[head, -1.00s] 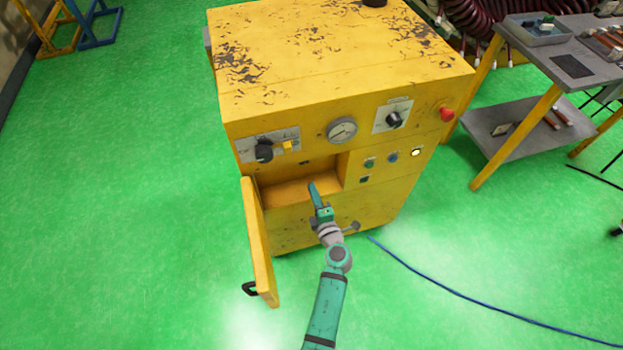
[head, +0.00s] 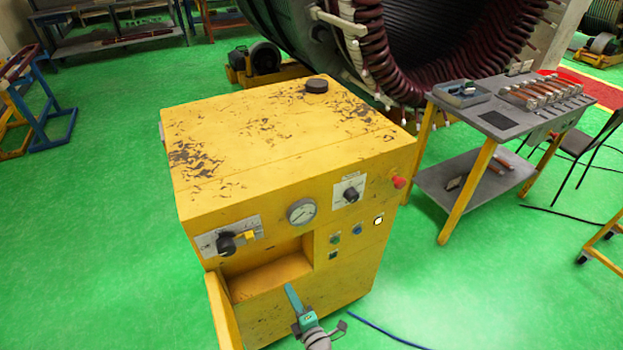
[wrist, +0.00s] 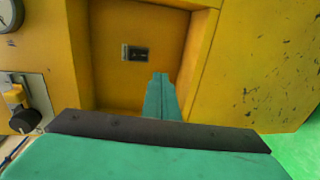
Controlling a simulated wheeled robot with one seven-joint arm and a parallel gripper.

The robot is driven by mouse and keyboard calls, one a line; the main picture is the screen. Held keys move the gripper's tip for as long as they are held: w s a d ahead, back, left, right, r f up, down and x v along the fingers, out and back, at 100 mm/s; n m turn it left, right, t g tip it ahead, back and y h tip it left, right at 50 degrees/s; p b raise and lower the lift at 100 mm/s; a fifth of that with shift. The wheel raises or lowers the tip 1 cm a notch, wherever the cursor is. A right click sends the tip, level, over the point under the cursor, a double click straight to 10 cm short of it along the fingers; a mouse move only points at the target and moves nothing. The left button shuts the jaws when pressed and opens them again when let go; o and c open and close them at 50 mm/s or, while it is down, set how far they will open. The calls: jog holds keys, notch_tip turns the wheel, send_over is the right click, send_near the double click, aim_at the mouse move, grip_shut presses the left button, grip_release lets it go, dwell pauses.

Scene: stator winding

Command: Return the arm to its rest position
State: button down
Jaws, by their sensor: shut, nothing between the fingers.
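My gripper (head: 293,301) is teal and stands in front of the yellow machine (head: 285,157), near the open compartment (head: 268,276) in its front. In the wrist view my gripper (wrist: 163,90) points toward the compartment, whose back wall (wrist: 120,80) carries a small dark label. The fingers are together with nothing between them. Most of my arm is below the bottom edge of the head view.
The compartment's yellow door (head: 222,312) stands open at the left. The front has a gauge (head: 301,212), knobs and a red button (head: 398,182). A grey table (head: 490,115) with trays stands at the right. Green floor (head: 90,240) is free at the left.

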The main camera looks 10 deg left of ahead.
jog(key=s+d+r+m+h, duration=0.3)
jog(key=s+m, duration=0.5)
jog(key=s, duration=0.3)
jog(key=s+d+r+m+t+h, duration=0.1)
jog(key=s+d+r+m+h, duration=0.2)
jog(key=s, duration=0.9)
jog(key=s+d+r+m+h, duration=0.3)
jog(key=s+d+r+m, duration=0.3)
jog(key=s+r+m, duration=0.4)
jog(key=s+m, duration=0.1)
jog(key=m, duration=0.3)
jog(key=shift+s+d+t, duration=0.3)
jog(key=shift+s+t, duration=0.1)
jog(key=shift+d+r+h, duration=0.1)
jog(key=shift+d+h, duration=0.1)
jog(key=shift+h, duration=0.1)
